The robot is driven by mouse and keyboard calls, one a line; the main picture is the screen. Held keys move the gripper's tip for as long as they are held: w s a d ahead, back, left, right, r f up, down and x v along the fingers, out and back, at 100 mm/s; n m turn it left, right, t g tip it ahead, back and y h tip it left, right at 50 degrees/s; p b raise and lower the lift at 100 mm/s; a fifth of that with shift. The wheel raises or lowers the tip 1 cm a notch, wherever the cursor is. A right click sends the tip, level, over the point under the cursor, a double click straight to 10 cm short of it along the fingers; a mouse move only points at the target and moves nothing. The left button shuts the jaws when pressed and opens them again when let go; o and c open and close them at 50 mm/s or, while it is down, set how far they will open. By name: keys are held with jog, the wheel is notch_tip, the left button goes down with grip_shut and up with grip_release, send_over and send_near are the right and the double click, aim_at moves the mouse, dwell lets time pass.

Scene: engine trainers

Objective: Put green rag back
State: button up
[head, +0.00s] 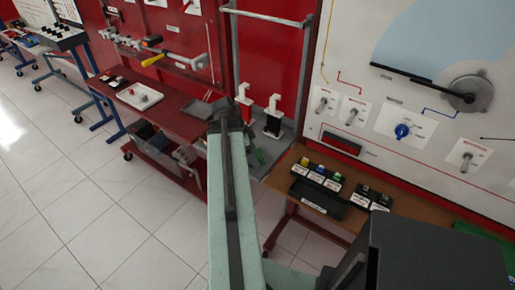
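A brighter green piece (487,243) lies at the right edge, on or beside the brown bench, and is partly cut off by the frame. My pale green arm reaches up the middle of the view and ends in a dark grey part (226,112) in front of the red bench. No fingers can be made out there, and I cannot tell whether anything is held.
The red bench (180,121) on the left holds a white tray (139,96) and a dark tray. The brown bench (287,178) on the right holds a black tray (318,198) and small switch blocks. Tiled floor (65,190) at left is clear.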

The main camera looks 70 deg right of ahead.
jog(key=shift+r, duration=0.1)
jog(key=shift+r+p, duration=0.25)
jog(key=shift+p, duration=0.1)
jog(key=p+v, duration=1)
jog(key=v, duration=0.1)
jog(key=shift+w+r+p, duration=0.2)
jog(key=shift+r+p, duration=0.05)
jog(key=shift+p, duration=0.1)
jog(key=shift+a, duration=0.1)
